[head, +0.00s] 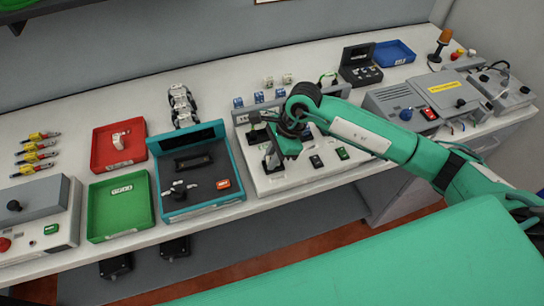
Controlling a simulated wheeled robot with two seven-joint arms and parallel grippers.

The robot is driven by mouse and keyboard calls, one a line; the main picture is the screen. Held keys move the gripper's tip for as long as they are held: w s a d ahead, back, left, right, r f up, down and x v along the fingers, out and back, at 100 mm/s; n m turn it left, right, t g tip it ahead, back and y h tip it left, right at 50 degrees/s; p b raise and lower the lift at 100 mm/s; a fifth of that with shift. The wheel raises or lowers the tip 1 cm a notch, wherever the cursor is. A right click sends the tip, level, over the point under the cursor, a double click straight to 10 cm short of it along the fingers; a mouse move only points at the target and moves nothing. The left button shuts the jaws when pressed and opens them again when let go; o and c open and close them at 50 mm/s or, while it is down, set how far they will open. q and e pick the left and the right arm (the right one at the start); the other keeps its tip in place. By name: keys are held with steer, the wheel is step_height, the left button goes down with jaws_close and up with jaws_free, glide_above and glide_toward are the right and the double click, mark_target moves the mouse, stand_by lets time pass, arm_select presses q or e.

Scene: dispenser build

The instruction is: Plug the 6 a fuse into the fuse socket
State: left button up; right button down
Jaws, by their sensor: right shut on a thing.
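My right gripper (271,160) is over the left part of a pale grey panel (325,171), with its arm reaching in from the right. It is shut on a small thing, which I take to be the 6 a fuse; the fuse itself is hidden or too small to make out. The gripper and wrist cover part of the panel, and I cannot make out the fuse socket there. I cannot tell whether the held thing touches the panel. My left gripper is not in view.
A teal-framed dark unit (239,183) stands just left of the panel. Further left are a red tray (97,142) and a green tray (93,220). Blue blocks (259,97) line the panel's back edge. A dark open box (361,75) and a grey box (440,89) stand to the right.

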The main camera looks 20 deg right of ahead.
steer(key=shift+s+f+b, duration=0.25)
steer(key=shift+f+b, duration=0.1)
steer(key=shift+f, duration=0.15)
stand_by(0.4)
steer(key=c, duration=1.3)
jaws_free()
steer(key=shift+c, duration=1.3)
steer(key=shift+r, duration=0.1)
steer(key=shift+o, duration=1.1)
steer(key=shift+w+r+p, duration=0.1)
steer(key=shift+r+p, duration=0.25)
steer(key=shift+r, duration=0.4)
steer(key=shift+w+r+p, duration=0.15)
steer(key=shift+r+p, duration=0.75)
steer(key=shift+r, duration=2)
steer(key=shift+a, duration=0.1)
